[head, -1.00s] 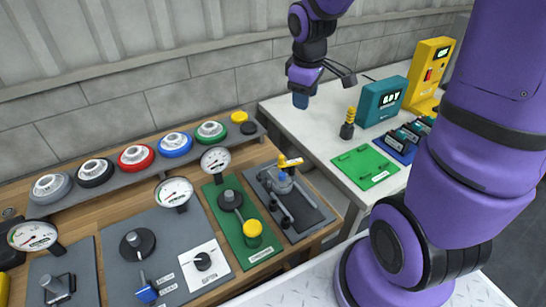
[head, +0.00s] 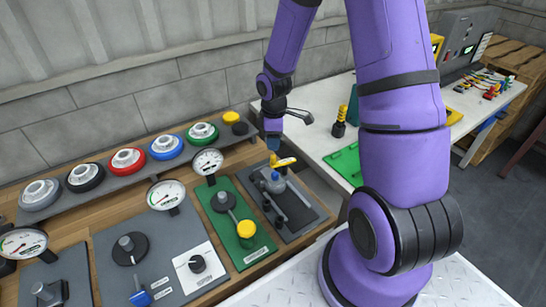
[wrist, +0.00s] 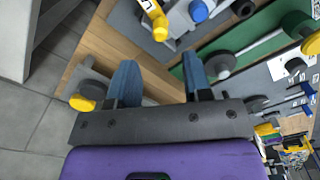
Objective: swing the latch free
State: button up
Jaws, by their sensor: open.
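The latch (head: 276,182) is a grey mechanism with a yellow handle (head: 285,162), on a dark grey plate (head: 305,213) at the right end of the wooden bench. In the wrist view the yellow handle (wrist: 153,17) shows at the top edge, beside a blue-topped part (wrist: 198,10). My gripper (head: 273,140) is just above and behind the handle in the head view. In the wrist view my gripper (wrist: 160,78) has its blue fingers spread, with nothing between them. The handle lies ahead of the fingertips, apart from them. The lower latch parts are cut off in the wrist view.
A green panel (head: 245,250) with a yellow knob (head: 246,229) stands left of the latch plate. A shelf (head: 75,205) with coloured dials and a yellow button (head: 231,117) runs behind. A gauge (head: 207,161) stands close by. The white table (head: 318,130) lies to the right.

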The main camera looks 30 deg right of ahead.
aim_at(274, 156)
notch_tip(274, 156, down, 8)
jog(key=shift+r, duration=0.15)
dwell(0.4)
grip_shut()
